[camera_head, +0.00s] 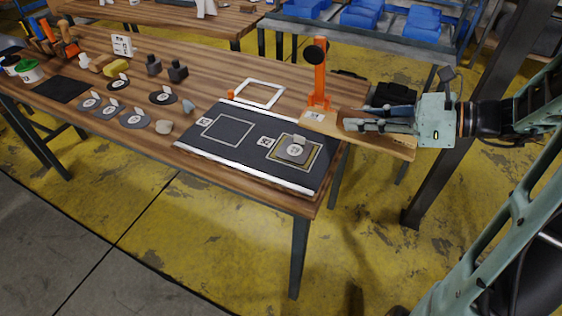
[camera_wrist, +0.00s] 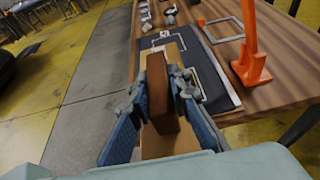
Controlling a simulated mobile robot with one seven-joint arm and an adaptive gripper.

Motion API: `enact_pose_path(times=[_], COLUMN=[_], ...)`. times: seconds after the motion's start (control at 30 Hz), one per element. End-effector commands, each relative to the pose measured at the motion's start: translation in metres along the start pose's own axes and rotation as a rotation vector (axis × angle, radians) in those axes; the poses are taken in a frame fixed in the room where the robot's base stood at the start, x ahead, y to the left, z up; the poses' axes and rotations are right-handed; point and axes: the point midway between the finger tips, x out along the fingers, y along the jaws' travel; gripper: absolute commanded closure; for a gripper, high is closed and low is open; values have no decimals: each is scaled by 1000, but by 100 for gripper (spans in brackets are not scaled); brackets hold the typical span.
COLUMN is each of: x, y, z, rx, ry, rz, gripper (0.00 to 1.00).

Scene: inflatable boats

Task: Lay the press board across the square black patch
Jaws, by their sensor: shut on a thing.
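The press board (camera_head: 390,143) is a flat tan wooden board. My gripper (camera_head: 352,125) is shut on its brown upright handle, which shows in the wrist view (camera_wrist: 162,95) between the fingers. The board sticks out past the table's right end and appears to be held above it; its left end overlaps the orange stand's base in the head view. In the wrist view the gripper and board hide most of that spot.
The black mat (camera_head: 235,152) has an empty outlined rectangle on its left. An orange stand (camera_head: 319,78) rises close to the board and gripper; it also shows in the wrist view (camera_wrist: 250,50). A white frame (camera_head: 260,92) lies behind the mat. Several round patches lie farther left.

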Motion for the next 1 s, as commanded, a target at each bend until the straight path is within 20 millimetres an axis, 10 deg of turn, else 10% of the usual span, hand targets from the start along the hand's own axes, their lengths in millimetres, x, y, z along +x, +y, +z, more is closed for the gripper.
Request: enact_pose_path(times=[0.27, 0.7, 1.0], x=[12, 121, 154], y=[8, -3, -8], z=[-2, -22, -40], rx=[-8, -2, -6], ry=[-1, -2, -2], rz=[21, 23, 18], gripper=[100, 100, 100])
